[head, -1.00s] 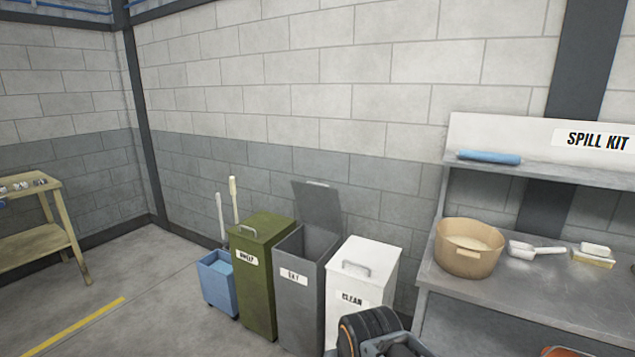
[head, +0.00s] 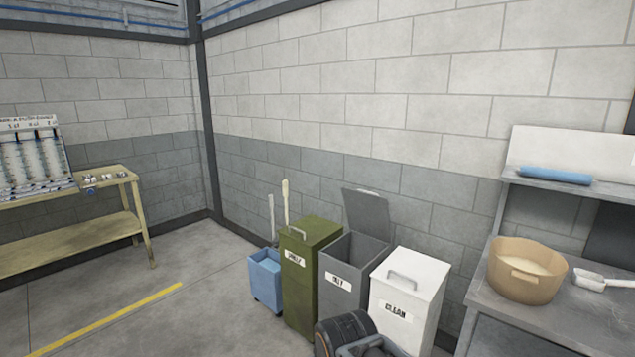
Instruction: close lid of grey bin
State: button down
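The grey bin (head: 345,274) stands against the wall between the green bin and the white bin. Its lid (head: 367,213) is up, tilted back toward the wall, with a small handle near its top edge. The bin's mouth is open. A white label is on its front. Part of my arm shows at the bottom of the view, in front of the grey and white bins, and hides their lower parts. My gripper's fingertips cannot be made out, so whether it is open or shut does not show.
The green bin (head: 312,268) and white bin (head: 407,292) have shut lids with handles. A blue mop bucket (head: 265,281) stands left of them. A metal bench with a tan tub (head: 525,274) is at right. Floor at left is clear up to a wooden table (head: 70,243).

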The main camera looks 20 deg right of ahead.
aim_at(367, 212)
jog(key=u, duration=0.25)
jog(key=i, duration=1.65)
jog(key=z, duration=0.55)
jog(key=i, duration=0.85)
jog(key=z, duration=0.75)
